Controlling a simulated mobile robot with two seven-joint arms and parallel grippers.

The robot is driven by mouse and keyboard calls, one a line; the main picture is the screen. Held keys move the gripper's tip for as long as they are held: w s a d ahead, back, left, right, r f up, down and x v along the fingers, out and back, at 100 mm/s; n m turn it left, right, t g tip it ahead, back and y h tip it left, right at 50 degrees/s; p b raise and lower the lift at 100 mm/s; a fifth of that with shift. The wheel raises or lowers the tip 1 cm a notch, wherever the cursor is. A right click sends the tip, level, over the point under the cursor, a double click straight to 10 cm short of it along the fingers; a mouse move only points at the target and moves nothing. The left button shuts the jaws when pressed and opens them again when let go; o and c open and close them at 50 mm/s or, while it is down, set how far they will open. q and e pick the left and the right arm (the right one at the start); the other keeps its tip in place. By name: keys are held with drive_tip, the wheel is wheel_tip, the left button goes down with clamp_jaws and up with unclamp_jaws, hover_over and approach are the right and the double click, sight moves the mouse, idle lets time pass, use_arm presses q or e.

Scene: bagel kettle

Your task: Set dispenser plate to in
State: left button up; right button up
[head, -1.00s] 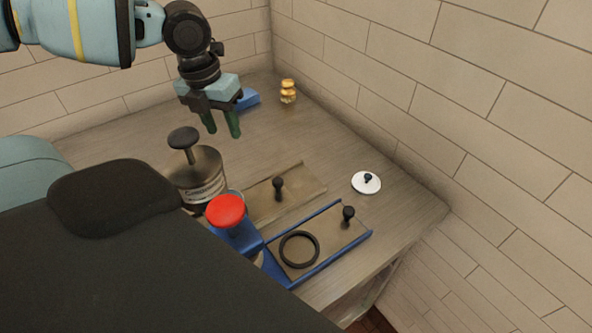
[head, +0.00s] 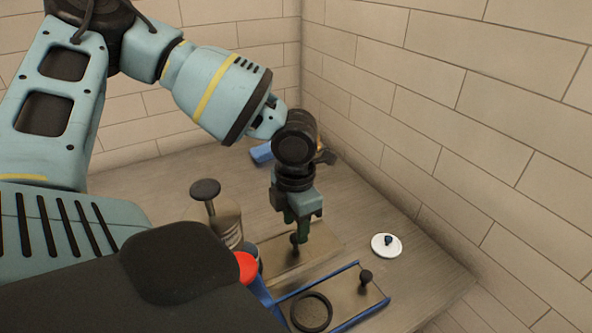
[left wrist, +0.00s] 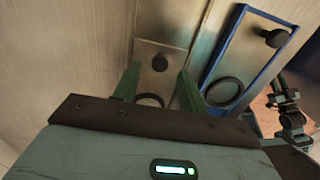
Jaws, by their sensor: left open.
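A flat grey-brown plate (head: 275,260) with an upright black knob lies beside a metal canister (head: 227,222) with a black plunger. In the left wrist view the plate (left wrist: 172,52) shows its knob and a dark ring. A second knobbed plate (head: 345,292) with a black ring sits between blue rails. Neither plate is labelled, so I cannot tell which is the dispenser plate. My left gripper (head: 299,232) is open above the first plate, at its knob. In the left wrist view its green fingers (left wrist: 157,84) lie either side of the knob's line; contact cannot be told.
A red button-like top (head: 247,267) stands beside the blue-railed plate. A white lid (head: 387,245) with a black knob lies to the right. A blue object (head: 262,153) lies at the back, near the brick walls. The table's right side is mostly clear.

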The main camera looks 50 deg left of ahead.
sight(295, 236)
use_arm(q)
drive_tip(key=shift+f, duration=1.9)
drive_tip(key=shift+c, duration=0.4)
clamp_jaws()
